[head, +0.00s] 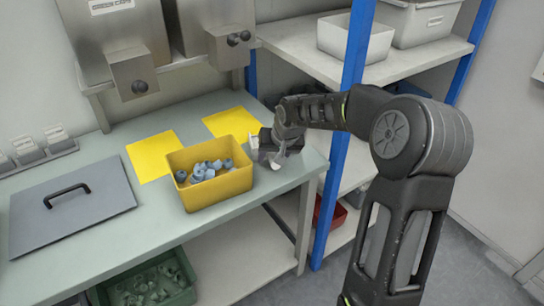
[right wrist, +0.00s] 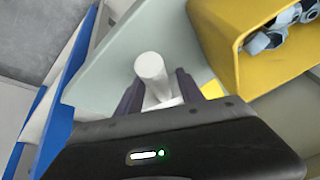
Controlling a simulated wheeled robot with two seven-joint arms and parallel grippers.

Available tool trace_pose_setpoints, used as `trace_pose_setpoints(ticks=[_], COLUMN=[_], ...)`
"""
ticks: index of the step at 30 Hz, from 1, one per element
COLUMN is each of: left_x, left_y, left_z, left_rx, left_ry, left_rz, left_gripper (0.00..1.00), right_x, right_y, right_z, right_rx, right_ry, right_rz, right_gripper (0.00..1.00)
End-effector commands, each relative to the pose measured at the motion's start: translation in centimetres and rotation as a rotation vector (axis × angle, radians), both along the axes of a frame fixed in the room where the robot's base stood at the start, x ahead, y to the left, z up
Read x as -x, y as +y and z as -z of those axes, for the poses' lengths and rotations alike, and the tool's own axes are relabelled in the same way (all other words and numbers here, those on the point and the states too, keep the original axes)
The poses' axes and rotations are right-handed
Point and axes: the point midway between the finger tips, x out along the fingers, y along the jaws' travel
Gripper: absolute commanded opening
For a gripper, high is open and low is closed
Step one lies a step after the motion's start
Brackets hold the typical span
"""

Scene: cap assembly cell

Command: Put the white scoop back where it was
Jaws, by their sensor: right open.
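My right gripper (head: 272,152) is low over the right end of the green table, just right of the yellow bin. In the right wrist view its two dark fingers (right wrist: 158,90) stand open, one on each side of the white scoop (right wrist: 150,68). The scoop's round white handle points away between the fingers, with a gap on at least one side. The rest of the scoop is partly hidden by the gripper body. In the head view the gripper largely covers the scoop. My left gripper is not in view.
The yellow bin (head: 218,190) holds several blue-grey caps. Two yellow mats (head: 152,156) lie behind it. A grey lid with a black handle (head: 75,212) lies on the left of the table (head: 150,225). A blue shelf post (head: 345,130) stands close to the right.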

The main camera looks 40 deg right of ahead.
Motion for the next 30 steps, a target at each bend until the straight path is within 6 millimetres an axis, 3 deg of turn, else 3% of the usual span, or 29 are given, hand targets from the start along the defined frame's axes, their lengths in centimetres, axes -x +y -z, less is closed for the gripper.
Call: trace_pose_setpoints(ticks=[8, 21, 30], left_x=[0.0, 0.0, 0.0], left_y=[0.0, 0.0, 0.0], left_z=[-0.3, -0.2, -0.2], left_rx=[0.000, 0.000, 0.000], left_ry=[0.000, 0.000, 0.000], left_rz=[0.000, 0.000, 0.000], left_gripper=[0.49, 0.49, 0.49], right_x=[0.4, 4.2, 5.4], right_y=[0.0, 0.4, 0.5], right_z=[-1.3, -8.9, -11.1], right_rx=[0.001, 0.001, 0.000], right_ry=[-0.003, -0.004, 0.000], right_rz=[0.001, -0.001, 0.000], right_gripper=[0.45, 0.45, 0.45])
